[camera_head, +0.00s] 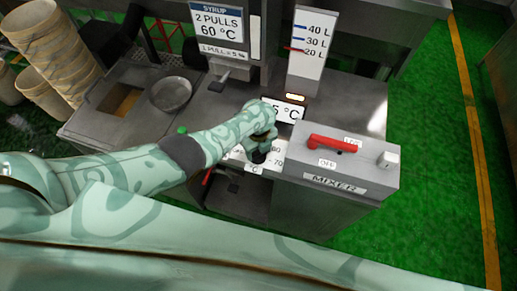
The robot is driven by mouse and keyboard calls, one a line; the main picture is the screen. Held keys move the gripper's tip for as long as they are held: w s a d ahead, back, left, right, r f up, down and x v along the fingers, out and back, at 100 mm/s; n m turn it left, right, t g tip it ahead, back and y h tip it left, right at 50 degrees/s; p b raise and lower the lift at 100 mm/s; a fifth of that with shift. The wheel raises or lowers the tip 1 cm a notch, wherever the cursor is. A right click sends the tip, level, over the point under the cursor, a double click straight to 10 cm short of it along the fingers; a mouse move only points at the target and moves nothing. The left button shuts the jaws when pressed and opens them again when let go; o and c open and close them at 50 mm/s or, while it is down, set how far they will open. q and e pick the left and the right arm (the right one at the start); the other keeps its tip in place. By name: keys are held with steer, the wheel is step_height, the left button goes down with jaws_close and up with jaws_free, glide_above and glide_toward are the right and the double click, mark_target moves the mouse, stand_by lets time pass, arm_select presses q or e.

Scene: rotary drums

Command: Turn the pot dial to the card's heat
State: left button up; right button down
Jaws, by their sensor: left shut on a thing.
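The card (218,24) at the top reads SYRUP, 2 PULLS, 60 °C, 1 PULL = 5 %. My left gripper (261,146) reaches in from the left and is shut on the black pot dial (260,156), seen from above. The dial's pale scale plate (276,158) shows a 70 mark and °C; my gripper and wrist cover much of the rest, and I cannot tell where the dial points. A white readout (288,108) behind the gripper shows a 5 and °C, its first digit hidden. My right gripper is not in view.
A grey mixer box (345,173) with a red lever (332,144) stands close right of the dial. A level gauge (308,42) rises behind. A metal bowl (171,94) and stacked buckets (56,49) are at left. Green floor lies open at right.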

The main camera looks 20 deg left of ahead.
mark_target(259, 152)
arm_select(q)
steer(key=shift+s+f+m, duration=0.1)
steer(key=shift+m, duration=0.3)
steer(key=o, duration=1)
step_height(259, 152, up, 16)
steer(key=p, duration=0.8)
steer(key=shift+p, duration=0.4)
